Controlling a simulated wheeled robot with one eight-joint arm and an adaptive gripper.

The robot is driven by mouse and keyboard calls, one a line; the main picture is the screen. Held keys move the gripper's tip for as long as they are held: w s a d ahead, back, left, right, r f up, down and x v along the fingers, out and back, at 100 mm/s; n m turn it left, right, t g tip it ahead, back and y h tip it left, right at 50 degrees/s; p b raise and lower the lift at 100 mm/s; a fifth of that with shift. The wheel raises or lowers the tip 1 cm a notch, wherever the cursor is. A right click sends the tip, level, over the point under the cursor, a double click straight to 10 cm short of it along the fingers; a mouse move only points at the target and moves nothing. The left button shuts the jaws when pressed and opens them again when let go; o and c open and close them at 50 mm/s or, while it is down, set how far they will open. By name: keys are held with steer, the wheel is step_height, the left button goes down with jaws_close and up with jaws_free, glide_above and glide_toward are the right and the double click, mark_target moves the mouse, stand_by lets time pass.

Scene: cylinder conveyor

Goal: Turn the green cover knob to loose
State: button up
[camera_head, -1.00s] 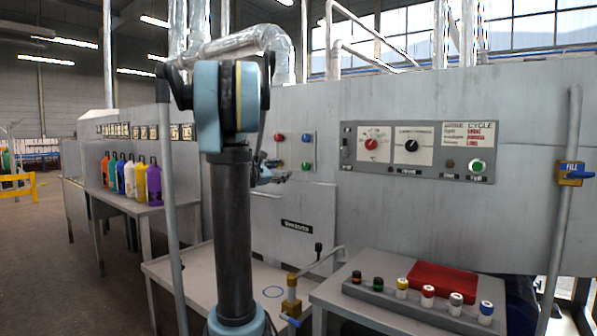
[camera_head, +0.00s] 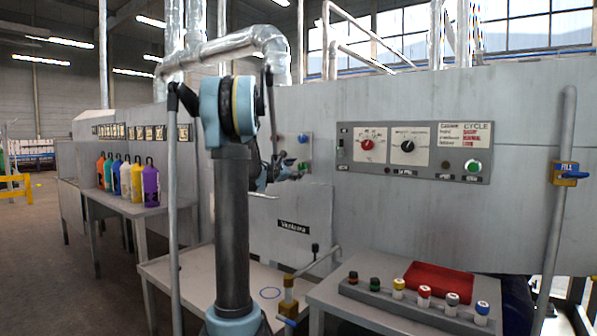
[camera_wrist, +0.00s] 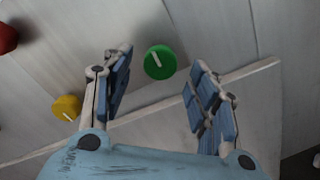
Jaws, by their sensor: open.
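The green knob (camera_wrist: 160,62) is round with a short white slanted pointer line. It sits on a grey panel in the wrist view, between and just ahead of my gripper's fingertips (camera_wrist: 161,74). My gripper's two blue-padded fingers are open, one to each side of the knob, and I see no contact. In the head view my gripper (camera_head: 288,174) is at the small knob panel, just below and left of the green knob (camera_head: 303,165), which is small and partly hidden there. Any loose or tight lettering is not readable.
A yellow knob (camera_wrist: 66,107) lies left of the fingers and a red knob (camera_wrist: 6,38) at the far left edge. A blue knob (camera_head: 303,138) is above the green one. A larger control panel (camera_head: 425,167) is to the right. A bench with capped items (camera_head: 400,310) stands below.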

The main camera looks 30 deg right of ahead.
mark_target(301, 167)
steer(key=shift+x, duration=1.75)
steer(key=shift+c, duration=0.5)
steer(key=c, duration=1)
